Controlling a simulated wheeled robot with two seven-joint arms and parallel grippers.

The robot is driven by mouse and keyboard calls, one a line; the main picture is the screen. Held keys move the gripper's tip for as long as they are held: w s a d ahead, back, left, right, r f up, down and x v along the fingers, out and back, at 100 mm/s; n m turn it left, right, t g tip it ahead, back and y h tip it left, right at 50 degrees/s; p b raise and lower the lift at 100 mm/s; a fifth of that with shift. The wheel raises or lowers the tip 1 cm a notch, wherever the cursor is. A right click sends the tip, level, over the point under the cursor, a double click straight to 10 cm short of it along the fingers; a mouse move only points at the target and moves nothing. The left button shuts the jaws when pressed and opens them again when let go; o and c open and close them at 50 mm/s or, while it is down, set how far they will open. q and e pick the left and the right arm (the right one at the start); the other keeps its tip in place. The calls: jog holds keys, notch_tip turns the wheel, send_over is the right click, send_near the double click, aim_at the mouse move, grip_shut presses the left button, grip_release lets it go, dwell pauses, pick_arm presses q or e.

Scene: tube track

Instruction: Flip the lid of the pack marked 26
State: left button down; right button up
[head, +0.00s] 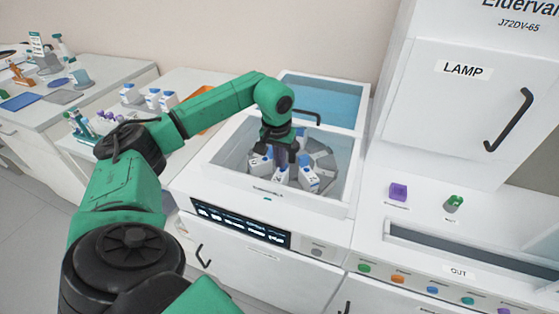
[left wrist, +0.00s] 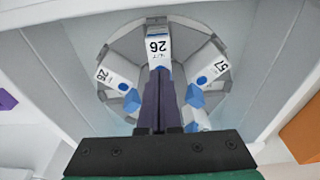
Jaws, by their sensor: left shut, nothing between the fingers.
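My left gripper (head: 280,160) reaches down into the machine from above. Its dark fingers (left wrist: 160,75) are shut and empty, with their tips at the blue end of the pack, partly hiding it. I cannot tell whether they touch or how the lid stands. My right gripper is not in view.
Other packs stand beside it in the rotor, one on the left (left wrist: 118,80) and one on the right (left wrist: 208,70) in the left wrist view. The machine's white rim (head: 270,190) surrounds them. A purple block (head: 398,192) stands on the right counter.

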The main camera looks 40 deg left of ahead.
pick_arm(q)
jog(key=shift+r, duration=0.15)
jog(key=shift+w+r+p, duration=0.1)
jog(key=shift+w+p, duration=0.15)
jog(key=shift+p, duration=0.1)
jog(key=shift+w+a+r, duration=0.1)
jog(key=shift+w+a+p, duration=0.15)
jog(key=shift+w+p, duration=0.2)
jog(key=shift+p, duration=0.05)
dwell(0.6)
jog(key=shift+r, duration=0.1)
jog(key=shift+s+d+r+p, duration=0.25)
jog(key=shift+s+r+p, duration=0.2)
jog(key=shift+s, duration=0.2)
